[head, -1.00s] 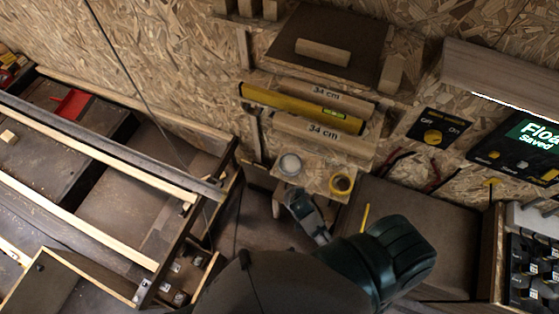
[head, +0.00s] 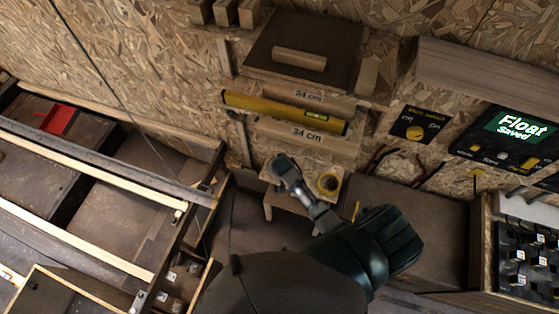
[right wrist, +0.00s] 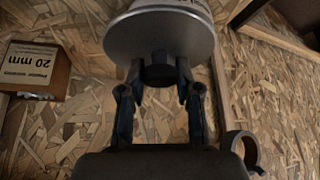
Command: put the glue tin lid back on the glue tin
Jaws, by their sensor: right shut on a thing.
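In the right wrist view, the glue tin lid (right wrist: 160,38) is a grey disc with a black knob (right wrist: 160,70). My right gripper (right wrist: 158,78) is shut on that knob. The pale side of the glue tin (right wrist: 190,4), with some print on it, shows just beyond the lid's upper edge. The lid hides most of the tin, and I cannot tell whether they touch. In the head view my right gripper (head: 281,168) is over the left part of a small wall shelf and covers the tin there. My left gripper is not in view.
A yellow spirit level (head: 285,110) and wooden pieces marked 34 cm (head: 305,136) are on the wall behind. A box marked 20 mm (right wrist: 34,69) shows in the wrist view.

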